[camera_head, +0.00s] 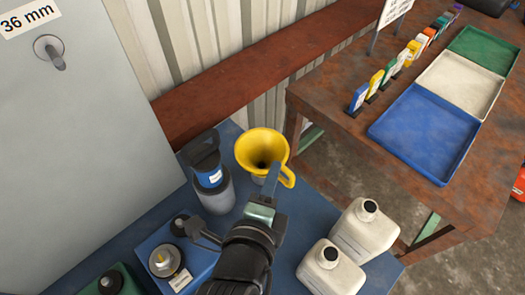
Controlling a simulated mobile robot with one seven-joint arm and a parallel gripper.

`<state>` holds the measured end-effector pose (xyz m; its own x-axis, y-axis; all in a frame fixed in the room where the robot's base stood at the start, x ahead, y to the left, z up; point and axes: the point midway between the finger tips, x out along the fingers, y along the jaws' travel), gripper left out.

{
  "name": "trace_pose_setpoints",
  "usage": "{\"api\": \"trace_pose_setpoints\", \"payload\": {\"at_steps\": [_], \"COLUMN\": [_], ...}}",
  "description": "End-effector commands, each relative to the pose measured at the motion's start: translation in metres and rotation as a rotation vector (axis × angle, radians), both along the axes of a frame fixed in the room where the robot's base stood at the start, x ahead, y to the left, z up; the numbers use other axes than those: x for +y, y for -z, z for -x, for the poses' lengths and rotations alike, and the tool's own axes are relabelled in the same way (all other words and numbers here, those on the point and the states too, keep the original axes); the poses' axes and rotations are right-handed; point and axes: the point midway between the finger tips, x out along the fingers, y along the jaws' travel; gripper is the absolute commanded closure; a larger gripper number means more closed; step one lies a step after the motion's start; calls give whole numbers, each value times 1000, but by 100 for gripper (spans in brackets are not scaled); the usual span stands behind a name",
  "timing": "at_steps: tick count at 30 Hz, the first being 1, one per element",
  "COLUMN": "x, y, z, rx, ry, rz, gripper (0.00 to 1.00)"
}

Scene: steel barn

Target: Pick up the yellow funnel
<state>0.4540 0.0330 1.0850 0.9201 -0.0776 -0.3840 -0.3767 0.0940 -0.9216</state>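The yellow funnel (246,143) stands mouth up on the blue surface (312,212), with a loop handle at its lower right. Its spout is mostly hidden below the cone. My gripper (232,197) reaches up from the bottom of the view and looks open, with its fingers spread wide. One finger overlaps the funnel's lower rim beside the handle; I cannot tell whether it touches. The other finger points left, in front of the blue box.
A grey bottle with a blue band (214,190) stands close left of the funnel. Two cream jugs (364,231) stand at right; a blue box (167,262) is at lower left. A rusty table (345,135) holds blue, white and green trays. A grey cabinet (75,120) blocks the left.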

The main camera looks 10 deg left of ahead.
Motion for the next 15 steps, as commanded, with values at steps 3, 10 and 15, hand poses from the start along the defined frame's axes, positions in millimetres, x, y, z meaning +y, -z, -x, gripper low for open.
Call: {"api": "trace_pose_setpoints", "payload": {"at_steps": [3,10,15], "x": [-1,-4,-6], "y": [34,57,70], "z": [25,33,8], "rx": [88,133,130], "ry": [69,127,126], "rz": [-109,-181,-184], "gripper": [69,69,69]}}
